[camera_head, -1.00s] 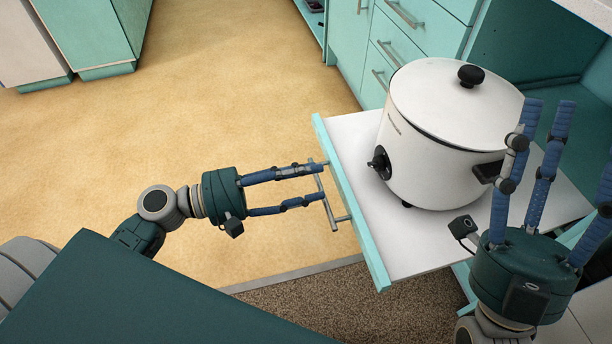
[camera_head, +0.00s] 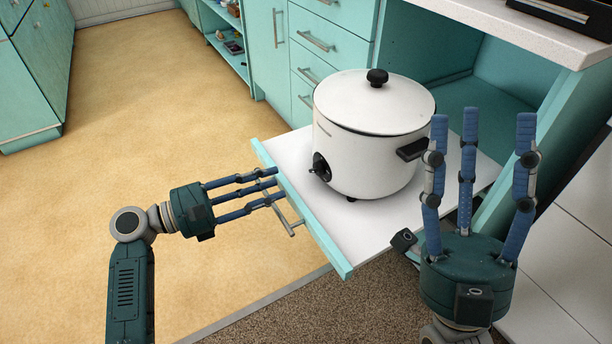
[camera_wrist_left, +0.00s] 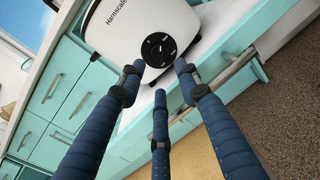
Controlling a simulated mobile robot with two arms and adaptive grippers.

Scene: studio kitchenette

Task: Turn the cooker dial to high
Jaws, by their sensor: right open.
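The cooker (camera_head: 358,150) is a white pot with a lid and black knob, standing upright on a white pull-out shelf (camera_head: 345,228). Its black dial (camera_head: 320,167) is on its left-front side. The dial also shows face-on in the left wrist view (camera_wrist_left: 159,49), with a small pointer and markings too small to read. My left gripper (camera_head: 277,185) is open and empty, its fingers at the shelf's front handle, apart from the dial. In the left wrist view its fingers (camera_wrist_left: 160,85) spread below the dial. My right gripper (camera_head: 480,130) is open and empty, fingers pointing up, right of the cooker.
The shelf's metal handle (camera_head: 289,217) juts out beside my left fingers. Teal drawers (camera_head: 318,45) stand behind the cooker, and a counter (camera_head: 520,30) overhangs at the upper right. The tan floor (camera_head: 150,90) at the left is clear.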

